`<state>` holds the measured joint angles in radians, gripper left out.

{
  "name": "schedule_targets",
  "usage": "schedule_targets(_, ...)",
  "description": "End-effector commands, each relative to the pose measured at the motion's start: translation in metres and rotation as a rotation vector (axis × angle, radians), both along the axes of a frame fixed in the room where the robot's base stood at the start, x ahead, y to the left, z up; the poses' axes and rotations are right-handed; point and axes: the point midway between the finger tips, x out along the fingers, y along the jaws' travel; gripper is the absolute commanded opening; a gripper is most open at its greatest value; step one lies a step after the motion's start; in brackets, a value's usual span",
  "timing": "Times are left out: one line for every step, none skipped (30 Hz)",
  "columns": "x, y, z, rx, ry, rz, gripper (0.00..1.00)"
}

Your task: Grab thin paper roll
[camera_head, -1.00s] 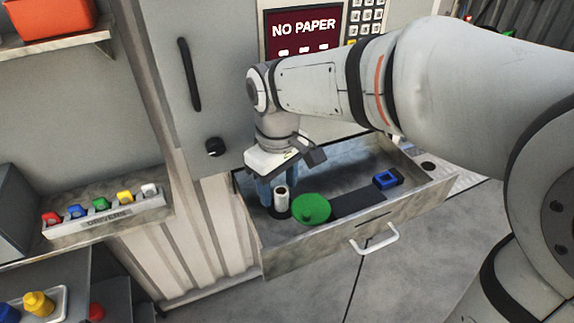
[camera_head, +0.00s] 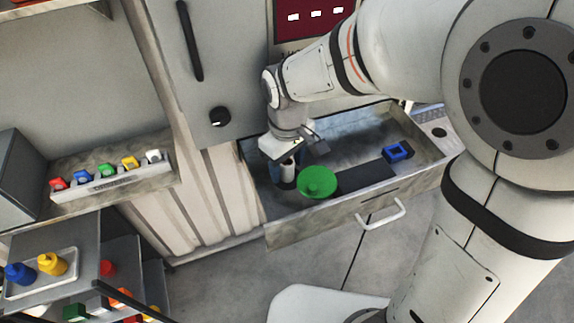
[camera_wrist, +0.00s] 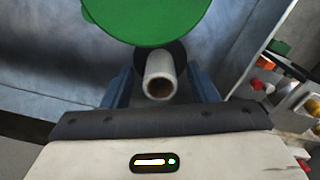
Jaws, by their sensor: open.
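The thin white paper roll (camera_head: 287,170) stands in the open drawer, at its left end, beside a green round object (camera_head: 317,182). In the wrist view the roll (camera_wrist: 159,76) shows its hollow brown core end, on a dark round base. My gripper (camera_head: 283,178) points down into the drawer. Its blue fingers are open, one on each side of the roll in the wrist view, with gaps between. The roll's upper part is partly hidden by my gripper in the head view.
The drawer (camera_head: 345,209) also holds a blue square item (camera_head: 398,151) at right. Its handle (camera_head: 383,215) faces the floor. The cabinet front (camera_head: 215,60) rises behind.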

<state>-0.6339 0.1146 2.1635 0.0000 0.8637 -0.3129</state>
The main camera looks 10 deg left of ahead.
Motion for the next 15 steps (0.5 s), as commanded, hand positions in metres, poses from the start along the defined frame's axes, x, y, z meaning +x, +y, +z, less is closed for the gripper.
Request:
schedule_targets(0.0001, -0.0001, 0.0000, 0.000, 0.000, 0.000, 0.53)
schedule_targets(0.0002, -0.0001, 0.0000, 0.000, 0.000, 0.000, 0.53)
schedule_targets(0.0002, -0.0001, 0.0000, 0.000, 0.000, -0.001, 0.53)
schedule_targets(0.0002, -0.0001, 0.0001, 0.000, 0.000, -0.001, 0.51)
schedule_targets(0.0002, -0.0002, 0.0001, 0.000, 0.000, -0.001, 0.49)
schedule_targets(0.0002, -0.0002, 0.0001, 0.000, 0.000, -0.001, 0.46)
schedule_targets(0.0003, -0.0002, 0.0002, 0.000, 0.000, -0.001, 0.43)
schedule_targets(0.0003, -0.0002, 0.0002, 0.000, 0.000, -0.001, 0.41)
schedule_targets(0.0003, -0.0002, 0.0003, 0.000, 0.000, -0.001, 0.38)
schedule_targets(0.0003, -0.0004, 0.0003, 0.000, 0.000, -0.001, 0.35)
schedule_targets(0.0003, -0.0004, 0.0003, 0.000, 0.000, -0.001, 0.33)
schedule_targets(0.0003, -0.0004, 0.0003, 0.000, 0.000, -0.001, 0.29)
schedule_targets(0.0004, -0.0004, 0.0003, 0.000, 0.000, -0.001, 0.27)
schedule_targets(0.0004, -0.0004, 0.0004, 0.000, 0.000, -0.002, 0.24)
schedule_targets(0.0004, -0.0004, 0.0004, 0.000, 0.000, -0.002, 0.21)
